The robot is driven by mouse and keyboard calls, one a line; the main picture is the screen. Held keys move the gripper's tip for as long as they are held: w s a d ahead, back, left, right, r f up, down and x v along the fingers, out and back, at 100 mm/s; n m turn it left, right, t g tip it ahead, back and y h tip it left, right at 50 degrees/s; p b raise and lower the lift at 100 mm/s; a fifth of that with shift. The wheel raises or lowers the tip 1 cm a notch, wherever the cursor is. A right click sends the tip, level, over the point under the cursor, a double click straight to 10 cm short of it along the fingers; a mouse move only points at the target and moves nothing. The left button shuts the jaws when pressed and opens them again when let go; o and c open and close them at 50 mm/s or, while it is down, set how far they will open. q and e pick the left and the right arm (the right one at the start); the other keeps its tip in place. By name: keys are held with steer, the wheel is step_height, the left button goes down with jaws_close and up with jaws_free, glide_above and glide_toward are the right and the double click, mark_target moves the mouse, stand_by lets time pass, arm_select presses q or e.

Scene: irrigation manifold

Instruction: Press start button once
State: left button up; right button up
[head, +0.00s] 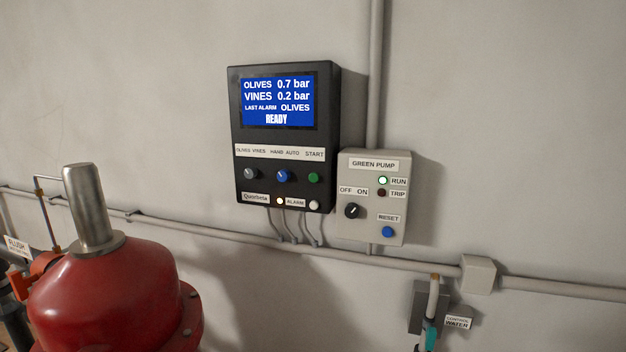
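The green start button (314,178) sits at the right end of the knob row on a black control box (330,120) on the wall, under the label START. To its left are a blue knob (282,175) under HAND AUTO and a grey knob (250,173) under OLIVES VINES. The blue screen (277,102) reads OLIVES 0.7 bar, VINES 0.2 bar, LAST ALARM OLIVES, READY. The lamp left of the ALARM label (280,201) looks lit. Neither gripper is in the head view.
A grey GREEN PUMP box (372,215) stands just right of the control box, its RUN lamp (383,181) lit green. A red vessel (105,295) with a metal cylinder on top fills the lower left. Conduit (230,236) runs along the wall. The space before the control box looks clear.

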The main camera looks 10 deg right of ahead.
jaws_close()
steer(key=shift+a, duration=0.1)
stand_by(1.1)
